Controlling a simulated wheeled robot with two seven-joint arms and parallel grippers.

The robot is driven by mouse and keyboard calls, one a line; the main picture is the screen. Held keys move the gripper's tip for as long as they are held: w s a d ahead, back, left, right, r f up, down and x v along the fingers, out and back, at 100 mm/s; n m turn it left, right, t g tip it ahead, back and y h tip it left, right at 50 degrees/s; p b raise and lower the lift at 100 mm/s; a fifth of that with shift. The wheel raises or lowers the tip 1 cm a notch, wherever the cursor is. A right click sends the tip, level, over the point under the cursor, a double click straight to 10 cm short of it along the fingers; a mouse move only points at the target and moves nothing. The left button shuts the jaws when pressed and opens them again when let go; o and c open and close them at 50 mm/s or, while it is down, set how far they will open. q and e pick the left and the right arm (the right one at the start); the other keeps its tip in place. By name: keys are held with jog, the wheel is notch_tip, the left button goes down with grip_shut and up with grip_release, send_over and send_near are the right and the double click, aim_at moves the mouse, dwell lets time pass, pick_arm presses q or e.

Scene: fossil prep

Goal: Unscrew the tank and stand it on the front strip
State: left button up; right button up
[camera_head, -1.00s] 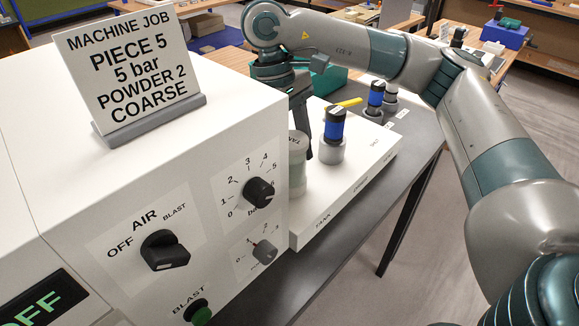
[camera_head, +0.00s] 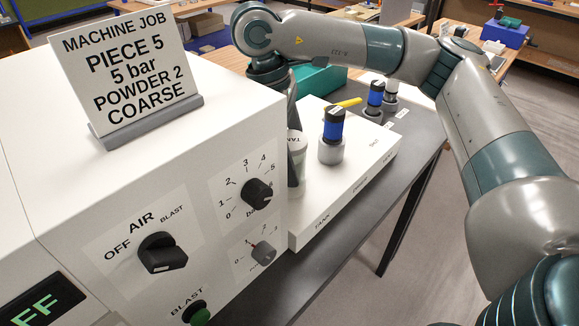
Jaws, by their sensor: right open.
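My right gripper (camera_head: 291,112) is beside the machine's right edge, close to the tank, and is open. Its fingers are mostly hidden, so I cannot tell whether they touch the tank. The white front strip (camera_head: 325,215) carries the printed word TANK on its front edge. My left gripper is not in view.
A blue-and-black bottle in a grey collar (camera_head: 331,137) stands right of the tank. Another blue bottle (camera_head: 375,98) stands farther back on the dark table (camera_head: 425,135). A sign (camera_head: 125,70) stands on the machine.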

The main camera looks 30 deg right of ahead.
aim_at(293, 139)
jog(key=shift+s+d+p+v, duration=0.15)
jog(key=shift+p+v, duration=0.45)
jog(key=shift+v, duration=0.3)
jog(key=shift+s+d+p+v, duration=0.15)
jog(key=shift+p+v, duration=0.45)
jog(key=shift+v, duration=0.3)
jog(key=shift+r, duration=0.1)
